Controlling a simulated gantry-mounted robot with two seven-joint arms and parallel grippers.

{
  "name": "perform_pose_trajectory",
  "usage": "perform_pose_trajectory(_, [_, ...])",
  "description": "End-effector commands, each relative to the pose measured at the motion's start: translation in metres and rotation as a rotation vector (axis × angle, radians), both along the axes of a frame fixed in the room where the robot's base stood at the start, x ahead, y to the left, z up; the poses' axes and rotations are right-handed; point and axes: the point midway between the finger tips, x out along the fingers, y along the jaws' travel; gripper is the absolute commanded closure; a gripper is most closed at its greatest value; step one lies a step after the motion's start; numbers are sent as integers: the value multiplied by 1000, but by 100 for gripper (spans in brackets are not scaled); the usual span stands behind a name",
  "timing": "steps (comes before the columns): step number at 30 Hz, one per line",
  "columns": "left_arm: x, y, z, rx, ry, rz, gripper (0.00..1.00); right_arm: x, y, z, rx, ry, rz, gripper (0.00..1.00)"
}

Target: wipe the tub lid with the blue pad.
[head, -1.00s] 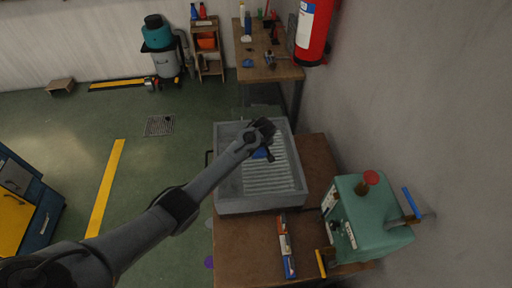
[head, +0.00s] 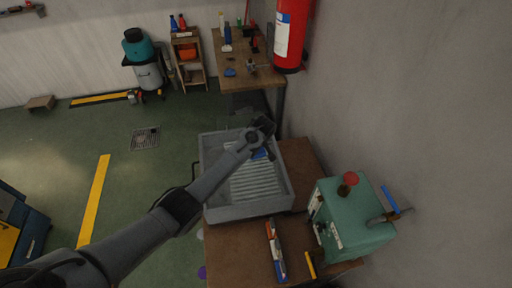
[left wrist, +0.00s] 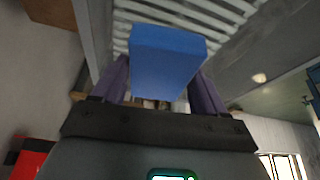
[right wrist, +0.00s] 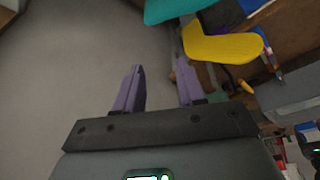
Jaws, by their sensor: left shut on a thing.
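The tub lid appears as the grey tray-like piece with raised sides and a pale ribbed surface (head: 255,185) on the brown bench in the head view. My left gripper (head: 264,140) is over its far part, shut on the blue pad (head: 259,154). In the left wrist view the pad (left wrist: 167,60) sits between the purple fingers, with the ribs (left wrist: 200,15) just beyond it. I cannot tell whether the pad touches the ribs. My right gripper (right wrist: 160,78) shows only in the right wrist view, its fingers apart with nothing between them.
A teal machine (head: 352,215) with a red knob stands right of the tub. A marker-like orange and blue item (head: 275,250) lies on the bench in front. A second bench (head: 245,65) stands behind. A red extinguisher (head: 291,35) hangs on the wall.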

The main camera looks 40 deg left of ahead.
Motion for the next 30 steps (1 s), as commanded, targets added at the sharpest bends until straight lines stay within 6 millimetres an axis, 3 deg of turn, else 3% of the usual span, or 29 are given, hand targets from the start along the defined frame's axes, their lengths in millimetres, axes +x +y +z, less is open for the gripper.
perform_pose_trajectory(1, [0,0,10,0,0,0,56,0,0,10,0,0,-1,61])
perform_pose_trajectory(12, [0,0,39,-1,-1,0,56,0,2,40,8,0,-6,61])
perform_pose_trajectory(30, [0,0,43,-1,-1,0,56,0,2,44,9,1,-5,61])
